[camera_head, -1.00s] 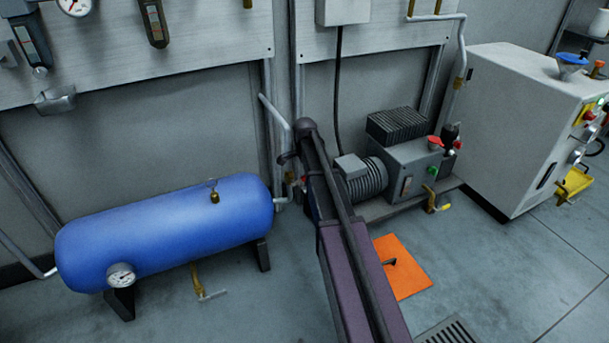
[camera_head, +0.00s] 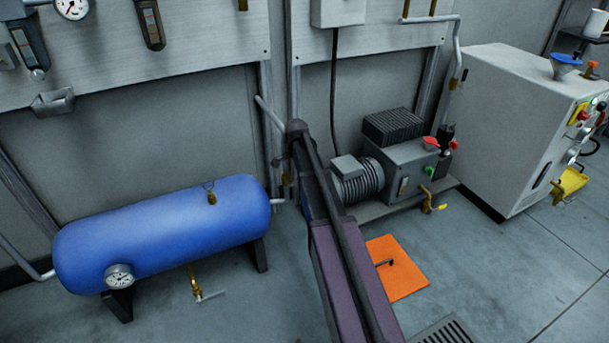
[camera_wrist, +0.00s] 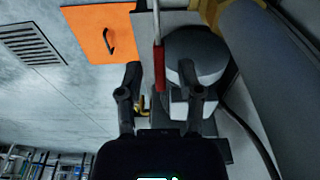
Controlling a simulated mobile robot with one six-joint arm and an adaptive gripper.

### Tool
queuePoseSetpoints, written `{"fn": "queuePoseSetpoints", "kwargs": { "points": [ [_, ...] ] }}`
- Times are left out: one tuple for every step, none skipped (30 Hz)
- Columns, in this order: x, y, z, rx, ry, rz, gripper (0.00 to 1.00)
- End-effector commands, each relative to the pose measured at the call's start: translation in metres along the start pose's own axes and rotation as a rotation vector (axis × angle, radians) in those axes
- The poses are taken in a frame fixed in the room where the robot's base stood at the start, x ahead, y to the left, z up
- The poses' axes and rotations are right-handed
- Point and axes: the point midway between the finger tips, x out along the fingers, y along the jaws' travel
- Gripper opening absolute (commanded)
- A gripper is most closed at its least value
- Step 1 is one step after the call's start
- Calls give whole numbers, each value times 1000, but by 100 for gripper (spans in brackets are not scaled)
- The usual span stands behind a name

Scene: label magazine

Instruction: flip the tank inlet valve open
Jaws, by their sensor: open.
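The blue tank (camera_head: 160,232) stands at the left in the head view, with a pipe joining its right end. A small brass fitting (camera_head: 287,179) shows beside my arm near that pipe. It may belong to the inlet valve, but most of that spot is hidden behind my arm. In the wrist view, my gripper (camera_wrist: 158,78) is open. A red lever sleeve (camera_wrist: 159,68) on a thin metal stem lies between its fingers, with gaps visible on both sides. I cannot tell its depth relative to the fingertips.
The motor and pump unit (camera_head: 400,168) stands right of my arm. An orange floor plate (camera_head: 405,277) with a dark handle and a floor grate (camera_head: 452,331) lie in front. A brass drain valve (camera_head: 196,283) hangs under the tank. A grey cabinet (camera_head: 505,120) stands at the right.

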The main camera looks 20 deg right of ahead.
Motion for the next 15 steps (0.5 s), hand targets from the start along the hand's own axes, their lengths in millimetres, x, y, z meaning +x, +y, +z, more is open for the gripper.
{"fn": "queuePoseSetpoints", "kwargs": {
  "points": [
    [0,0,0,0,0,0,47],
    [0,0,0,0,0,0,47],
    [-1,0,-1,0,-2,0,47],
    [-1,0,-1,1,-4,1,47],
    [-2,0,-2,1,-6,1,47],
    [-4,0,-2,2,-12,2,47],
    [-5,0,-3,2,-17,3,47],
    [-6,0,-4,3,-24,4,47],
    [-9,0,-6,4,-33,6,47],
    [-11,-1,-7,4,-42,7,47],
    [-14,-1,-8,5,-53,8,47],
    [-18,-1,-10,7,-69,10,47],
    [-21,-1,-12,8,-83,12,47],
    [-24,-1,-14,9,-99,14,47],
    [-29,-1,-18,10,-121,17,47]
  ]
}}
